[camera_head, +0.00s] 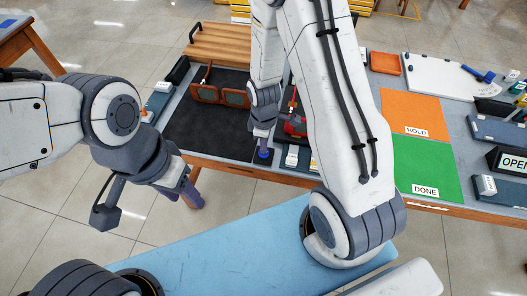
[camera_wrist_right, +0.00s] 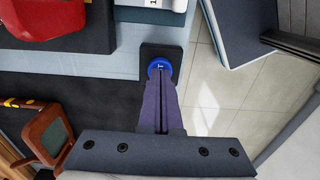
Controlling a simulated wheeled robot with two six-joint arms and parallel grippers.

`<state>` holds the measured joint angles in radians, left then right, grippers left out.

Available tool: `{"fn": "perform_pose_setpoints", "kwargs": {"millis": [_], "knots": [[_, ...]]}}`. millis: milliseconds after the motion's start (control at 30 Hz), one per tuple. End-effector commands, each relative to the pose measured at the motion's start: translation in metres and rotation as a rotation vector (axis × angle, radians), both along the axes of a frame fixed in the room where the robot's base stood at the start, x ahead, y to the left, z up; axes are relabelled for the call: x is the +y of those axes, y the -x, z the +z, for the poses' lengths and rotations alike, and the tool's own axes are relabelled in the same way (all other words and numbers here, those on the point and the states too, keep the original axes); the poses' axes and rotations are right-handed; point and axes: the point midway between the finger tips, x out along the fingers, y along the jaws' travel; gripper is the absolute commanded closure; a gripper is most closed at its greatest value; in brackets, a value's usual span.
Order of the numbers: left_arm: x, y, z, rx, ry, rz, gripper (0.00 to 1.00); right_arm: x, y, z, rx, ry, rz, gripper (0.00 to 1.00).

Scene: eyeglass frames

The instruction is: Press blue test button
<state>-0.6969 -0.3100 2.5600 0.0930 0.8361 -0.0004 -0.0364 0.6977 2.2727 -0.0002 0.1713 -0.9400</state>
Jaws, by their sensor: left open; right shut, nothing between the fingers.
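The round blue button (camera_head: 264,155) sits on a small dark base at the front edge of the table. In the right wrist view the blue button (camera_wrist_right: 160,65) shows a white mark on its top. My right gripper (camera_head: 264,147) is shut and empty, pointing down at the button. In the right wrist view the tips of my right gripper (camera_wrist_right: 160,76) overlap the button's near edge; I cannot tell whether they touch it. My left gripper (camera_head: 192,192) is open and empty, in front of the table's edge and away from the button.
Brown eyeglass frames (camera_head: 220,95) lie on a dark mat (camera_head: 212,135) left of the button. A red object (camera_wrist_right: 45,15) and a white block (camera_head: 292,157) are close by. An orange HOLD mat (camera_head: 410,108) and green DONE mat (camera_head: 425,165) lie to the right.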

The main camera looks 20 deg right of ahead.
Motion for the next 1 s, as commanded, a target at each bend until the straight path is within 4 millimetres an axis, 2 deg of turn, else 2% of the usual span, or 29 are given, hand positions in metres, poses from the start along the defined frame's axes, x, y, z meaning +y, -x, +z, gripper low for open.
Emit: {"fn": "perform_pose_setpoints", "kwargs": {"millis": [700, 1000], "knots": [[0.000, 0.000, -0.005, 0.000, 0.000, 0.000, 0.50, 0.000, 0.000, -0.008, 0.000, 0.000, 0.000, 1.00], [0.000, 0.000, 0.010, 0.000, 0.000, 0.000, 0.50, 0.000, 0.000, 0.009, 0.000, 0.000, 0.000, 1.00]]}}
